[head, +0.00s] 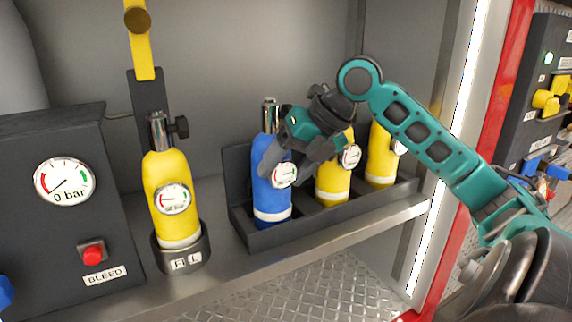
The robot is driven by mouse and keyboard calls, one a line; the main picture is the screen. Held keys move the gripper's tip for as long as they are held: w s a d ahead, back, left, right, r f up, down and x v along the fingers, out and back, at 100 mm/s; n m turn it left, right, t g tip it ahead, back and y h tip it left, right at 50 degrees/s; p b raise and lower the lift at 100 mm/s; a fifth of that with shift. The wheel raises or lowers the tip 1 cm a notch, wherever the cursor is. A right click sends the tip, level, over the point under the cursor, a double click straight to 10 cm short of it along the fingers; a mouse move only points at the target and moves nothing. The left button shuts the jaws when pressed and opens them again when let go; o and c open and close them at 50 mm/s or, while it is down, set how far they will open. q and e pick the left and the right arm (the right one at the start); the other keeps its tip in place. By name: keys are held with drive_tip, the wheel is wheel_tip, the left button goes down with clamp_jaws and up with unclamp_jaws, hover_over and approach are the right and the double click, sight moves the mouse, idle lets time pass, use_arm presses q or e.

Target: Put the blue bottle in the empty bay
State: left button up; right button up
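The blue bottle (271,196) stands upright in the left part of a dark rack (300,231), with its round gauge facing me. Its base is partly hidden by the rack's front wall. My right gripper (284,163) comes in from the right at the bottle's upper body, below the metal valve. Its dark fingers overlap the bottle; whether they are pressed on it is not clear. Two yellow bottles, one in the middle (332,187) and one at the right (381,158), stand in the same rack. My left gripper is not in view.
Another yellow bottle (171,208) stands in a round holder marked FILL (190,263), under a yellow-handled fixture (141,45). A dark panel (45,230) with a gauge reading 0 bar and a red BLEED button is at the left. The cabinet's lit right frame (452,150) is close to my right arm.

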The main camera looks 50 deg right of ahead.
drive_tip(key=o, duration=0.3)
drive_tip(key=shift+o, duration=0.2)
drive_tip(key=v, duration=1.2)
